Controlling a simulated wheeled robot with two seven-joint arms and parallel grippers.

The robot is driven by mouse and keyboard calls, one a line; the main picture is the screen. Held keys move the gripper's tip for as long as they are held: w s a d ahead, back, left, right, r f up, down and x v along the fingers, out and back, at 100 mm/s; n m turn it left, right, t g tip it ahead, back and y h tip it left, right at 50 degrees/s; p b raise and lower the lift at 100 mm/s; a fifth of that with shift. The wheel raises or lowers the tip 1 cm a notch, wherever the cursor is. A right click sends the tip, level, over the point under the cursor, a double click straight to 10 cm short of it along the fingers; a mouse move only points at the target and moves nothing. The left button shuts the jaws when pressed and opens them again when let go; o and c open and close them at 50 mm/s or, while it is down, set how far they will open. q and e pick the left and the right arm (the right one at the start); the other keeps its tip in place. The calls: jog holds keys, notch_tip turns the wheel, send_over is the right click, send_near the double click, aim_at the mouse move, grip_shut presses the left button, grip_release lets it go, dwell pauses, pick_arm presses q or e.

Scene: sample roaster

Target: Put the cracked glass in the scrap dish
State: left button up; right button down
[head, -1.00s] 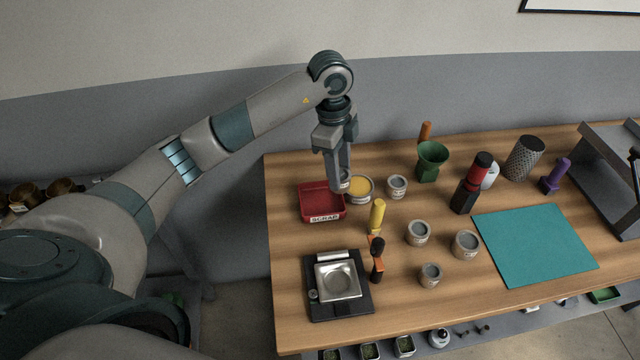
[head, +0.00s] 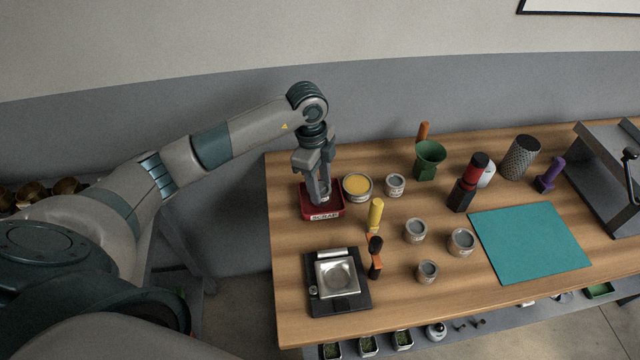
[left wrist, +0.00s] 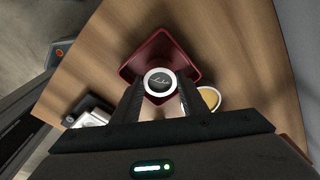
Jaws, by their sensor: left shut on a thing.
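The red scrap dish (head: 308,212), labelled SCRAP, sits at the left end of the wooden table. It also shows in the left wrist view (left wrist: 183,58). My left gripper (head: 323,197) points down over the dish, its fingertips at about rim height. It is shut on the cracked glass (left wrist: 159,82), a small round cup with a pale rim and dark crack-like lines, seen from above in the left wrist view. The glass is over or within the dish; I cannot tell whether it touches the floor of the dish. My right gripper is not in view.
A tin with yellow contents (head: 357,186) stands close to the right of the dish. A scale with a metal pan (head: 338,281) and a yellow-handled tool (head: 375,215) are nearer. Several grey tins (head: 415,231) and a teal mat (head: 530,243) lie to the right.

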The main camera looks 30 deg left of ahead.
pick_arm(q)
jog(key=shift+f, duration=0.55)
jog(key=shift+f, duration=0.15)
jog(key=o, duration=1.1)
jog(key=shift+r, duration=0.2)
